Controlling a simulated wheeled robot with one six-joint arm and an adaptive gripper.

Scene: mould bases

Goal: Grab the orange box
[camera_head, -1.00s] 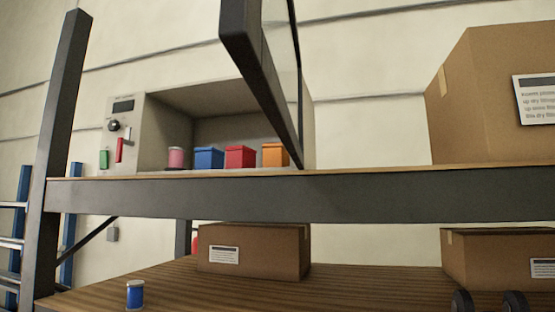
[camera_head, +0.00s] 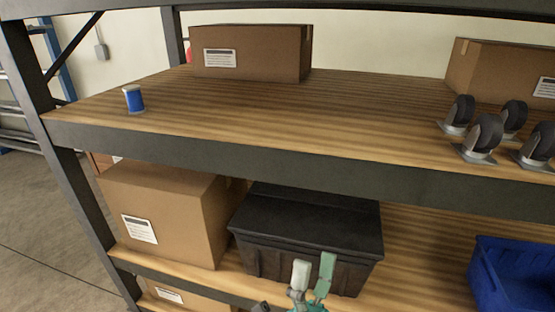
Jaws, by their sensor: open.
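The orange box is not in the current view. My gripper (camera_head: 314,270) shows at the bottom centre, with two pale green fingers apart and nothing between them. It is in front of a black lidded bin (camera_head: 309,233) on the lower shelf. I cannot tell how far the fingers are from the bin.
The middle shelf (camera_head: 280,125) holds a blue can (camera_head: 134,98), a cardboard box (camera_head: 251,52), another box (camera_head: 500,72) and several casters (camera_head: 483,138). The lower shelf holds a cardboard box (camera_head: 178,210) and a blue bin (camera_head: 512,275). The middle shelf's centre is clear.

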